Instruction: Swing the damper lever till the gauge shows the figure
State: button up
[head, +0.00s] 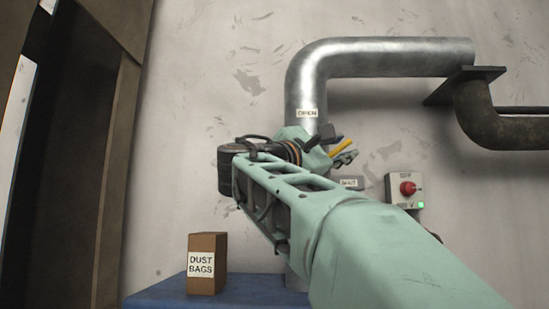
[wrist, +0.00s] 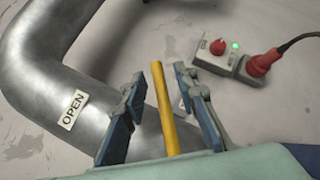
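The damper lever is a yellow bar (wrist: 164,100) on the silver duct. In the wrist view it stands between the two blue-grey fingers of my gripper (wrist: 159,77), with a gap showing on each side. My gripper is open around the lever and not closed on it. In the head view the lever's yellow end (head: 342,146) shows just above a fingertip of my gripper (head: 338,154); my arm hides its base. An OPEN label (head: 307,113) is on the duct above, and a SHUT label (head: 349,183) is lower right. No gauge is visible.
A switch box (head: 404,189) with a red knob and green light is on the wall at right; a red plug (wrist: 262,64) with a cable is on it. A DUST BAGS carton (head: 207,264) stands on a blue surface (head: 150,296) below. The silver duct (head: 375,58) bends overhead.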

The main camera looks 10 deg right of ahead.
jog(key=shift+w+r, duration=0.1)
jog(key=shift+r, duration=4.7)
jog(key=shift+r, duration=0.15)
jog(key=shift+c, duration=0.4)
